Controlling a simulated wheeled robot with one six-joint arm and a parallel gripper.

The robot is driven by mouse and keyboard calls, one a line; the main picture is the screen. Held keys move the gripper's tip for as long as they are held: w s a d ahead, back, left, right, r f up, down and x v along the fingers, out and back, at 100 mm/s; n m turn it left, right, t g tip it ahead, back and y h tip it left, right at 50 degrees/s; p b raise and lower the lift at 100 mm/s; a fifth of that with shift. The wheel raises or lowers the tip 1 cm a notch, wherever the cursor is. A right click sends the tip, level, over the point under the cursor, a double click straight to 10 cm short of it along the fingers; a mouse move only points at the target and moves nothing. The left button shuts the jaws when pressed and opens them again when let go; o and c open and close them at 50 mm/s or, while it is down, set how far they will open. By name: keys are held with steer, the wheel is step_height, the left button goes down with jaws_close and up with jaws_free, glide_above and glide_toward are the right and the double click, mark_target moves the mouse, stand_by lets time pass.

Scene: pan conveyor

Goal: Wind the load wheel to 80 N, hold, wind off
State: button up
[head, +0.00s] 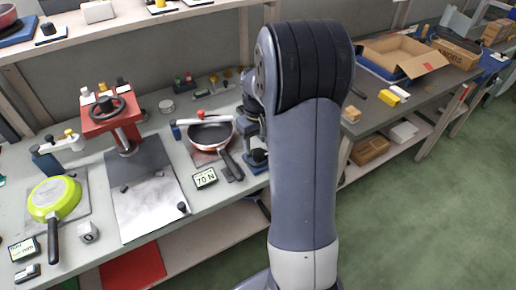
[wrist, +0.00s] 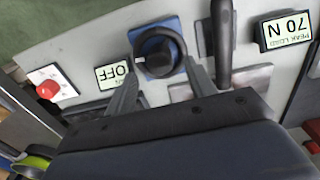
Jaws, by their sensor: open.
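My gripper (wrist: 163,68) is open, with one finger on each side of the knob's near part. I cannot tell whether the fingers touch it. The peak load display (wrist: 284,28) reads 70 N, upside down in the wrist view; it also shows in the head view (head: 205,178). A red-rimmed dark pan (head: 211,134) lies behind it, its handle (wrist: 221,45) close to the knob.
A small OFF display (wrist: 115,73) and a red button (wrist: 47,89) are left of the knob in the wrist view. In the head view, a red press with a handwheel (head: 103,108) and a green pan (head: 54,198) stand left. An open cardboard box (head: 402,55) is right.

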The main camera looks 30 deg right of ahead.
mark_target(258, 151)
steer(key=shift+f, duration=1.6)
steer(key=c, duration=1)
